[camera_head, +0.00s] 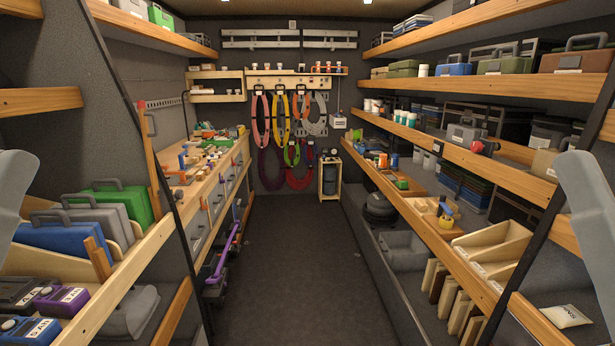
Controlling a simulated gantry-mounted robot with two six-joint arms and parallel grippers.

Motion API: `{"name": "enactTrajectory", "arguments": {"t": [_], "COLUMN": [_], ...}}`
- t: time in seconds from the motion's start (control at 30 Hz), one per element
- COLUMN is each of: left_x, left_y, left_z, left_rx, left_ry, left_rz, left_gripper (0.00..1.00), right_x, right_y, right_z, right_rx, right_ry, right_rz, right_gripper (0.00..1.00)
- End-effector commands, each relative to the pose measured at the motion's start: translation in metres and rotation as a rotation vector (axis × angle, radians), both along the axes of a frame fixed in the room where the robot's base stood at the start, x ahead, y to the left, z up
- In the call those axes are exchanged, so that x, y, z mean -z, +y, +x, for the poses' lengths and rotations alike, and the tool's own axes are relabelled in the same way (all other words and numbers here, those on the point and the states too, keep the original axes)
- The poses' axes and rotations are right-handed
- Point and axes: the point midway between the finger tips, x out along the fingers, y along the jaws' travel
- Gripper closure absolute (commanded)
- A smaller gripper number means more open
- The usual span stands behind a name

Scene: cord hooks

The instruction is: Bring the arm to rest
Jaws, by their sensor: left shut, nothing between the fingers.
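A grey link of my left arm (14,190) shows at the left edge, and a grey link of my right arm (590,220) shows at the right edge. No fingers of either gripper can be made out. The two arm links are far from the cords and hold nothing visible.
A wooden workbench (190,200) with small tools runs along the left. Wooden shelves (480,150) with cases and boxes line the right. Green (135,200) and blue (60,240) cases stand at near left. The dark floor aisle (290,270) is clear.

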Motion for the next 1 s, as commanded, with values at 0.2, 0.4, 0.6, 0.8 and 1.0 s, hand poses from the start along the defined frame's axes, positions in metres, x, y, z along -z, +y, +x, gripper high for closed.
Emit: {"name": "enactTrajectory", "arguments": {"t": [0.2, 0.4, 0.6, 0.8, 1.0], "left_x": [-0.098, -0.107, -0.086, -0.010, 0.090], "left_y": [0.000, 0.000, 0.000, 0.000, 0.000], "left_z": [0.000, 0.000, 0.000, 0.000, 0.000], "left_rx": [0.001, 0.001, 0.001, 0.001, 0.001], "left_ry": [0.001, 0.000, 0.000, 0.000, 0.000], "left_rz": [-0.001, -0.001, -0.001, -0.001, -0.001], "left_gripper": [1.00, 1.00, 1.00, 1.00, 1.00], "right_x": [-0.099, -0.107, -0.086, -0.009, 0.091], "right_y": [0.000, 0.000, 0.000, 0.000, 0.000], "right_z": [0.000, 0.000, 0.000, 0.000, 0.000], "right_rx": [0.000, 0.000, 0.000, 0.000, 0.000], "right_ry": [0.000, 0.001, 0.001, 0.001, 0.001], "right_rz": [0.000, 0.000, 0.000, 0.000, 0.000], "right_gripper": [0.50, 0.50, 0.50, 0.50, 0.50]}}
